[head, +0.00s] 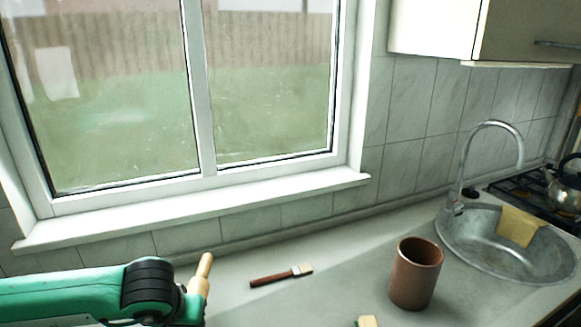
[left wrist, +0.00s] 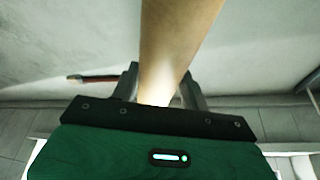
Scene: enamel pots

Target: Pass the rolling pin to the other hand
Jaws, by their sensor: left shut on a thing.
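The wooden rolling pin (head: 203,272) shows in the head view at the lower left, with one end pointing up above my left gripper (head: 193,299). In the left wrist view the pin (left wrist: 175,45) runs from between the fingers to the top edge of the picture. My left gripper (left wrist: 160,92) is shut on it, with a finger on either side. The pin's lower part is hidden in the head view. My right gripper is in neither view.
A brush with a dark red handle (head: 270,280) lies on the counter right of the pin. A brown cup (head: 415,275) stands farther right, before the sink (head: 470,255) with a yellow cloth (head: 518,226). A small pale and green object (head: 368,321) is cut off at the bottom edge.

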